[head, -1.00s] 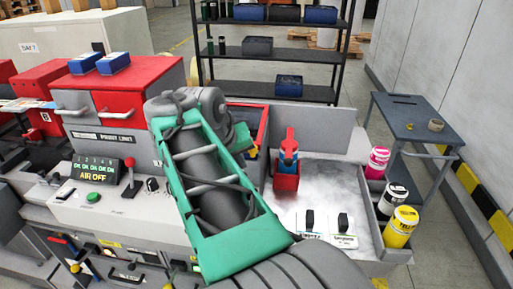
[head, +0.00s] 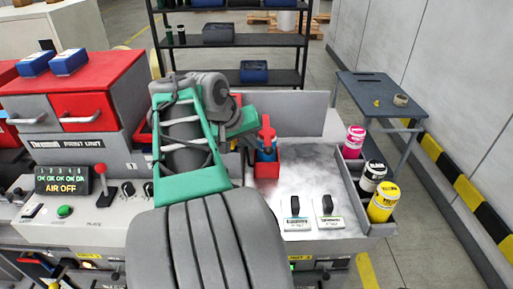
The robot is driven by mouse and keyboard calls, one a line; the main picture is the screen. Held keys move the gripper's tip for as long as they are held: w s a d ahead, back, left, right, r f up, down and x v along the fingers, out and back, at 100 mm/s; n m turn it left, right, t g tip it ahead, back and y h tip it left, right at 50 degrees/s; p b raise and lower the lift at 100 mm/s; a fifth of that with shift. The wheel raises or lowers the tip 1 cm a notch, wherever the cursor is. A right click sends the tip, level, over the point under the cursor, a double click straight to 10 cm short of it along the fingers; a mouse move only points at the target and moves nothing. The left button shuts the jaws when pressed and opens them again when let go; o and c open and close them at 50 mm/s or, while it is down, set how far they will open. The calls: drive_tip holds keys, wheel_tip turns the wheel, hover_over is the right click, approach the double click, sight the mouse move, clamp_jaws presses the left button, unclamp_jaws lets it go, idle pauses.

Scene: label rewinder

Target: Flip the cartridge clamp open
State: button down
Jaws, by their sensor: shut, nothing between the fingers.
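A red clamp part (head: 267,129) stands upright over a blue cartridge (head: 267,155) in a red holder (head: 266,170), at the left edge of a pale worktop. I cannot tell from here whether the clamp is fastened. My arm, with its green frame and grey links, fills the middle of the head view. Its far end bends down just left of the red clamp part. My gripper's fingers are hidden behind my arm, so I cannot see whether they touch anything.
The grey worktop (head: 320,180) carries two black switches (head: 295,206) at its front. Magenta, black and yellow bottles (head: 382,204) stand along its right side. The print unit (head: 80,145) and its control panel, reading AIR OFF, are left. A blue side table (head: 385,95) stands right.

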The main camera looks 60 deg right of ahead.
drive_tip(key=shift+x, duration=1.95)
